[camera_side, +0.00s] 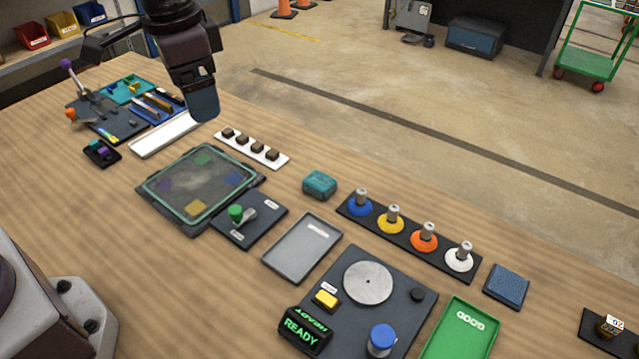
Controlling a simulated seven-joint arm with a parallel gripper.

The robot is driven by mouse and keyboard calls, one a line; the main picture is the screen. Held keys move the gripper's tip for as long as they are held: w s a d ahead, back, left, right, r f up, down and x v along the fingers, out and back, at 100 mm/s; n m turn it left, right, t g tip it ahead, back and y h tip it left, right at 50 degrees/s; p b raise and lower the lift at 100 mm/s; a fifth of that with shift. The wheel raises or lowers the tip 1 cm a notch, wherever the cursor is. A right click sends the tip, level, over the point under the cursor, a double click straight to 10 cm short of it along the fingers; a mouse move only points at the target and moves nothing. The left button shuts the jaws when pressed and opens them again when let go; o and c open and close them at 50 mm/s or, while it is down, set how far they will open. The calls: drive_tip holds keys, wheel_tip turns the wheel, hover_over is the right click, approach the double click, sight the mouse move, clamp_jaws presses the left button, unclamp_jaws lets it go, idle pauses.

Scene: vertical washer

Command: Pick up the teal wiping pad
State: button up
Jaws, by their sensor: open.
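The teal wiping pad (319,184) is a small rounded block lying on the wooden table near its middle, behind the empty grey tray. My gripper (204,108) is at the upper left, pointing down over the table, well to the left of the pad and apart from it. It is open, with nothing seen in it. One finger largely hides the other from this side.
A strip of dark blocks (253,148) lies between my gripper and the pad. A glass-topped frame (200,183), a grey tray (302,248) and a rack with several coloured washers on pegs (408,233) surround the pad. A blue textured pad (506,285) lies at the right.

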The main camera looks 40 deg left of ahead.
drive_tip(key=w+d+f+m+g, duration=0.1)
drive_tip(key=w+d+f+m, duration=0.25)
drive_tip(key=w+f, duration=0.4)
drive_tip(key=w+d+f+m+g, duration=0.1)
drive_tip(key=w+d+f+m, duration=0.2)
drive_tip(key=w+f+m, duration=0.35)
drive_tip(key=m+t, duration=0.1)
drive_tip(key=m, duration=0.2)
hover_over(318, 179)
drive_tip(key=f, duration=0.8)
drive_tip(key=shift+d, duration=0.25)
drive_tip(key=shift+a+f, duration=0.15)
drive_tip(key=shift+f, duration=1.15)
drive_tip(key=shift+a+f, duration=0.1)
drive_tip(key=shift+f, duration=1.2)
drive_tip(key=c, duration=1)
